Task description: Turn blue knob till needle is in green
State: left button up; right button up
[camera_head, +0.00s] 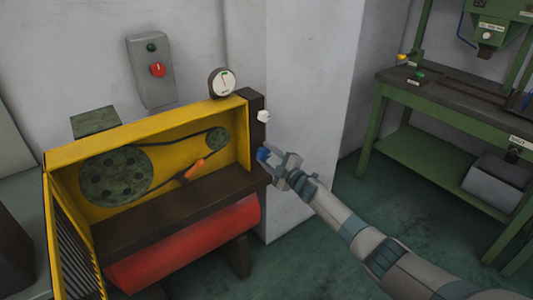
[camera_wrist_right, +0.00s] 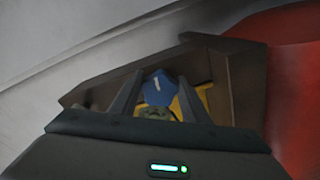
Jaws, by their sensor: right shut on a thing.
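The blue knob (camera_head: 264,154) is on the right end of the dark brown frame of the yellow machine. My right gripper (camera_head: 272,157) is shut on the blue knob. In the right wrist view the blue knob (camera_wrist_right: 159,88) shows between the two fingers of the gripper (camera_wrist_right: 155,95), with a pale mark on its face. The round gauge (camera_head: 222,83) stands on top of the yellow housing (camera_head: 85,142). Its white dial has a thin dark needle pointing roughly upward and a small green patch near the top. Whether the needle lies in the green is too small to tell. My left gripper is not in view.
A white knob (camera_head: 264,116) sits just above the blue one. The housing holds a belt with two pulleys (camera_head: 117,174) and an orange handle (camera_head: 194,169). A red tank (camera_head: 190,240) lies below. A grey switch box (camera_head: 152,72) hangs behind. A green workbench (camera_head: 440,92) stands right.

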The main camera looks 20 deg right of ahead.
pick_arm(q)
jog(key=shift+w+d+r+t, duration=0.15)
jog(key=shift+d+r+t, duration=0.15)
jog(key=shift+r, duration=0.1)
pick_arm(e)
jog(key=shift+f+m, duration=0.1)
jog(key=shift+m, duration=1.1)
jog(key=o, duration=1.1)
jog(key=shift+c, duration=0.2)
jog(key=shift+s, duration=0.15)
jog(key=shift+p+v, duration=0.35)
jog(key=shift+v, duration=0.5)
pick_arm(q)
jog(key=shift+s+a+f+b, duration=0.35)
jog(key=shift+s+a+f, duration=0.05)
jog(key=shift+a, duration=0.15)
pick_arm(e)
jog(key=v, duration=1.5)
jog(key=shift+s, duration=0.2)
